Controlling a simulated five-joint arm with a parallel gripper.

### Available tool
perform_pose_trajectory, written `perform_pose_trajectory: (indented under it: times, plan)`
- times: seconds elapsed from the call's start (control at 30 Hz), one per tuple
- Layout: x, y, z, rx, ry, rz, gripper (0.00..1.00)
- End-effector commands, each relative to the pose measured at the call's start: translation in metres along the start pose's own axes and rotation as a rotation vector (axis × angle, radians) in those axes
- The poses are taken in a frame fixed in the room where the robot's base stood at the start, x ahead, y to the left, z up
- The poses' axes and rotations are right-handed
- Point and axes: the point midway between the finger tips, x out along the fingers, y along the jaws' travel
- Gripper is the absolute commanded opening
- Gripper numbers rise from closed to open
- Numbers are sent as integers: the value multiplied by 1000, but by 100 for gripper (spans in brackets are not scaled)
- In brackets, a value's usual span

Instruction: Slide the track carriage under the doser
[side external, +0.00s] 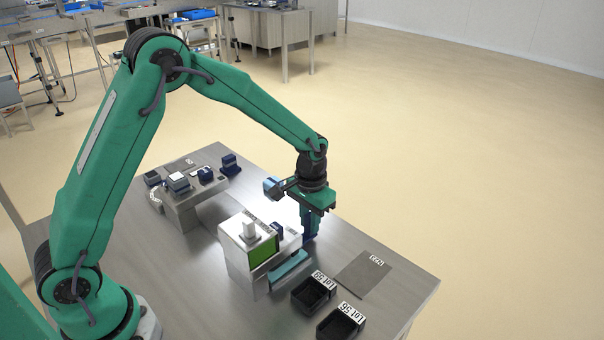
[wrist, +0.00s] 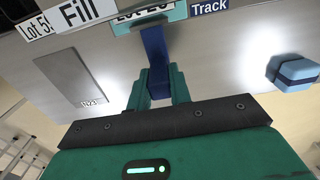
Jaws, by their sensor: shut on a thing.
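My gripper (side external: 309,228) points down beside the doser, a boxy metal unit with a green screen (side external: 262,251) and a pale knob on top. The fingers are shut on an upright dark blue handle, which shows between them in the wrist view (wrist: 155,55). The handle appears to rise from the track carriage, whose teal edge with a partly hidden "Lot" label shows at the top of the wrist view (wrist: 177,12). A blue "Track" label (wrist: 209,6) is next to it. In the side view a teal strip (side external: 289,270) lies at the doser's front; I cannot tell whether it is carriage or track.
Two black trays labelled Lot (side external: 314,292) (side external: 341,324) and a grey mat (side external: 362,273) lie at the table's front right. A "Fill" label (wrist: 78,15) shows in the wrist view. A light blue block (wrist: 295,75) sits right there. Small devices (side external: 180,183) stand behind the doser.

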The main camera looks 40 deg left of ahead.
Motion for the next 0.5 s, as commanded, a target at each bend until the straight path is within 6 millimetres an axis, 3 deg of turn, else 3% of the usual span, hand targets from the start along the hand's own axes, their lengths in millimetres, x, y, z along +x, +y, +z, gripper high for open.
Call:
perform_pose_trajectory:
  times: [0.17, 0.2, 0.27, 0.5]
  plan:
    - [-1, 1, -1, 1, 4, 1, 4]
    - [-1, 1, -1, 1, 4, 1, 28]
    - [-1, 1, -1, 0, 4, 0, 40]
    - [0, 0, 0, 0, 1, 0, 40]
